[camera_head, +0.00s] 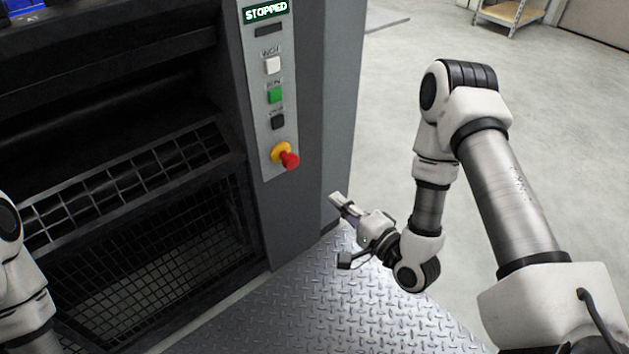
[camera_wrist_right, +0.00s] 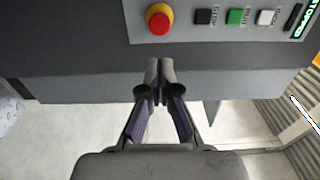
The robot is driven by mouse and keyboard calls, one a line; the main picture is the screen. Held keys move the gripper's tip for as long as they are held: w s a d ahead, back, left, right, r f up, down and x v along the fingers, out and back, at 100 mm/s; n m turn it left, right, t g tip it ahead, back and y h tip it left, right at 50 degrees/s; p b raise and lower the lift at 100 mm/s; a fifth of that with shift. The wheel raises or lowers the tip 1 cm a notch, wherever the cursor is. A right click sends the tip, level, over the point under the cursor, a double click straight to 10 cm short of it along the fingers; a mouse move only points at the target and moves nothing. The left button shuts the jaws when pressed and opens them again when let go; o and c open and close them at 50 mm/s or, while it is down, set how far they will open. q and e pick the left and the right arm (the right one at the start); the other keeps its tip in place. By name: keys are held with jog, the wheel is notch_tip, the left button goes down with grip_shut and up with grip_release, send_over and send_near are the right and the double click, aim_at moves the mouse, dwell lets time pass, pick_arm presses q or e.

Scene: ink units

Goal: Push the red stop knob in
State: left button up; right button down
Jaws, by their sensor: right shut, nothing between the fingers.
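The red stop knob (camera_head: 289,160) sticks out from a yellow collar (camera_head: 281,152) at the bottom of the grey control panel (camera_head: 283,72). In the right wrist view the knob (camera_wrist_right: 158,21) shows at the top, beyond my fingertips. My right gripper (camera_head: 336,201) is shut and empty, below and to the right of the knob in the head view, apart from it. In the right wrist view the fingertips (camera_wrist_right: 160,70) are together. The display (camera_head: 265,11) at the top of the panel reads STOPPED. My left arm shows at the left edge, its gripper out of view.
Above the knob are a black button (camera_head: 277,122), a green button (camera_head: 275,95) and a white button (camera_head: 272,65). A dark mesh guard (camera_head: 150,230) covers the machine to the left. A metal tread plate (camera_head: 330,310) lies below. Open floor is at the right.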

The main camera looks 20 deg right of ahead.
jog(key=b+x, duration=0.3)
jog(key=x, duration=0.9)
jog(key=shift+w+a+f+b, duration=0.1)
jog(key=shift+w+f+b, duration=0.05)
jog(key=shift+w+b, duration=0.2)
jog(key=shift+w+a, duration=0.15)
jog(key=shift+w, duration=0.3)
jog(key=shift+p+x, duration=0.3)
jog(key=shift+x, duration=0.6)
send_near(294, 162)
jog(key=v, duration=0.3)
jog(key=shift+f, duration=0.1)
